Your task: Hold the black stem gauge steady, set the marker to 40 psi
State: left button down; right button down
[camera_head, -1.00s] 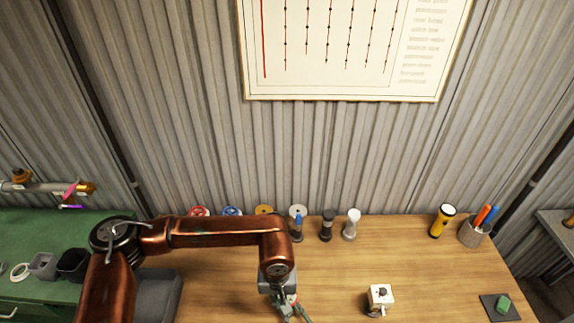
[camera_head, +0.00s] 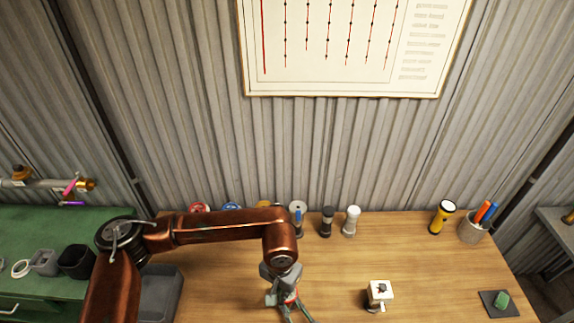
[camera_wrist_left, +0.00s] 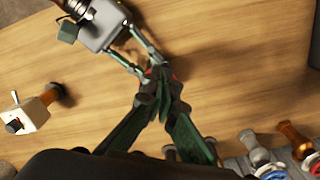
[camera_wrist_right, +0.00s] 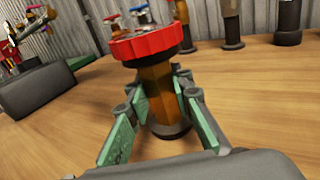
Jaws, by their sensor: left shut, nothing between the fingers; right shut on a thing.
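In the right wrist view, my right gripper (camera_wrist_right: 160,92) is shut on the stem of an upright red-rimmed gauge (camera_wrist_right: 150,45). The stem (camera_wrist_right: 158,105) looks amber-brown there, with a dark foot close to the table. My left gripper (camera_head: 283,292) is over the front of the table in the head view. In the left wrist view my left gripper (camera_wrist_left: 158,85) is shut and empty, its tips close to my right gripper and the red of the gauge. Whether they touch it is unclear. The dial and marker cannot be read.
Several stemmed gauges stand along the back of the wooden table (camera_head: 340,260), near a dark one (camera_head: 327,224) and a white one (camera_head: 351,222). A white block on a base (camera_head: 380,294), a yellow torch (camera_head: 442,219) and a pen cup (camera_head: 474,232) are to the right.

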pick_arm(q)
notch_tip(320, 180, down, 7)
jog(key=shift+r, duration=0.15)
dwell(0.4)
jog(key=shift+w, duration=0.25)
dwell(0.5)
jog(key=shift+w+a, duration=0.25)
jog(key=shift+a, duration=0.15)
jog(key=shift+w+a, duration=0.2)
jog(key=shift+a, duration=0.1)
jog(key=shift+a, duration=0.15)
notch_tip(320, 180, up, 6)
jog(key=shift+s+a, duration=0.15)
jog(key=shift+s, duration=0.2)
dwell(0.6)
